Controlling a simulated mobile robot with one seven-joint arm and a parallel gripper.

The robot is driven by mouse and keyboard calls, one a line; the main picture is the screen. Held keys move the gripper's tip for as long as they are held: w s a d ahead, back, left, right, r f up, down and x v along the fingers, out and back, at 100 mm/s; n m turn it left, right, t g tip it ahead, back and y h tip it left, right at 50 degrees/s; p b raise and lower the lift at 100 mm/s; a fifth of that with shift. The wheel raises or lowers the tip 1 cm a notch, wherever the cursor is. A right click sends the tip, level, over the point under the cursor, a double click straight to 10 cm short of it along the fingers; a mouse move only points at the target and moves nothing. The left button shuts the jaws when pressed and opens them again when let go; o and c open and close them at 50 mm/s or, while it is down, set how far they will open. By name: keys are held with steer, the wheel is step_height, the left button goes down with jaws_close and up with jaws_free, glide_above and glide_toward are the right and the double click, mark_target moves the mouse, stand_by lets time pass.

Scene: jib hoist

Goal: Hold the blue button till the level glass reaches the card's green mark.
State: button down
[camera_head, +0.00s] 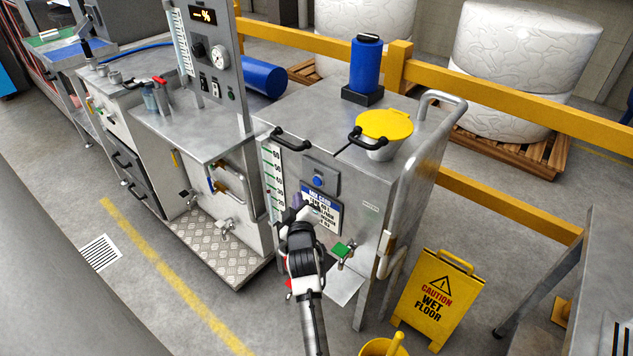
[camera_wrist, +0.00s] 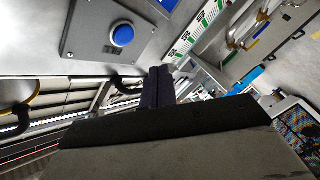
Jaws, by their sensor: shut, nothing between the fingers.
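The blue button (camera_head: 317,181) sits on a grey plate on the front of the steel cabinet. It also shows large at the upper left of the wrist view (camera_wrist: 123,35). The level glass with its numbered scale (camera_head: 272,180) runs up the cabinet's left front edge; the liquid level is too small to read. The card (camera_head: 325,214), blue and white with printed text, is below the button and partly hidden by my arm; its green mark cannot be made out. My gripper (camera_head: 298,204) is shut and empty, in front of the cabinet, below and left of the button, apart from it.
Black handles (camera_head: 291,140) and a yellow-lidded funnel (camera_head: 384,125) are at the cabinet's top edge. A green-handled tap (camera_head: 343,250) juts out at lower right. A yellow wet-floor sign (camera_head: 437,298) and a yellow bucket (camera_head: 384,347) stand on the floor to the right.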

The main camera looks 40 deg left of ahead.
mark_target(313, 181)
steer(key=shift+w+d+b, duration=0.2)
steer(key=shift+w+b, duration=0.1)
steer(key=shift+w, duration=2.15)
steer(key=shift+w, duration=0.1)
steer(key=shift+w, duration=0.3)
steer(key=shift+w+d+b, duration=0.1)
steer(key=shift+w+b, duration=0.4)
steer(key=shift+w, duration=0.05)
stand_by(4.6)
